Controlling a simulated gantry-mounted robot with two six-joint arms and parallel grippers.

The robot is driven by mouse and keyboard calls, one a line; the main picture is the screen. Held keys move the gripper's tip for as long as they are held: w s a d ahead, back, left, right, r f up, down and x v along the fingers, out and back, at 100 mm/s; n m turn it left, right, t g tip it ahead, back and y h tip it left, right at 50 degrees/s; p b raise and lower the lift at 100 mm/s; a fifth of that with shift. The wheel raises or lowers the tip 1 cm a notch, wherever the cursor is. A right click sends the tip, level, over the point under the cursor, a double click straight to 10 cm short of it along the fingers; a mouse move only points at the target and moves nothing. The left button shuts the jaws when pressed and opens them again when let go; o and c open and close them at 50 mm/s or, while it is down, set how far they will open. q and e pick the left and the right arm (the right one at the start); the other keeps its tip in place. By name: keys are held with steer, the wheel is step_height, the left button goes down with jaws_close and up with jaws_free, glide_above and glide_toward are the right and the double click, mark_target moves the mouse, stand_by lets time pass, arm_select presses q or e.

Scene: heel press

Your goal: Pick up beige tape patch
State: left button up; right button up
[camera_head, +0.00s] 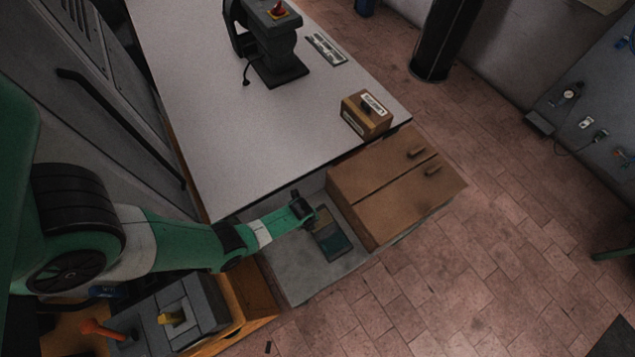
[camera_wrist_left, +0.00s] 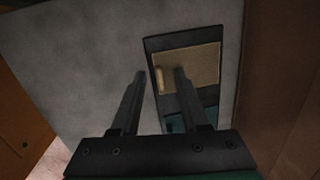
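The beige tape patch (camera_wrist_left: 198,66) lies in the upper part of a dark shallow tray (camera_wrist_left: 185,37) in the left wrist view. A small raised tan tab (camera_wrist_left: 158,80) shows at its left edge, in the gap between my fingertips. A teal area shows in the tray's lower part, partly hidden by my right-hand finger. My left gripper (camera_wrist_left: 159,76) is open and empty, its fingers pointing at the patch. In the head view my left gripper (camera_head: 307,212) is over the upper end of the tray (camera_head: 335,245), hiding part of it. My right gripper is not in view.
The tray lies on a grey surface (camera_head: 300,275) beside a brown wooden cabinet (camera_head: 375,195). A grey unit (camera_head: 190,310) with levers stands at lower left.

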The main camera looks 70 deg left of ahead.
arm_select(q)
jaws_close()
steer(key=shift+r+p, duration=0.45)
steer(key=shift+r, duration=0.05)
steer(key=r+p, duration=0.3)
steer(key=s+r+p, duration=0.1)
steer(key=shift+d+r+p, duration=0.25)
steer(key=shift+d+p, duration=0.1)
steer(key=shift+p, duration=0.05)
steer(key=s+d+r+p, duration=0.7)
steer(key=s+d+p, duration=0.1)
steer(key=s, duration=0.2)
steer(key=shift+r, duration=0.25)
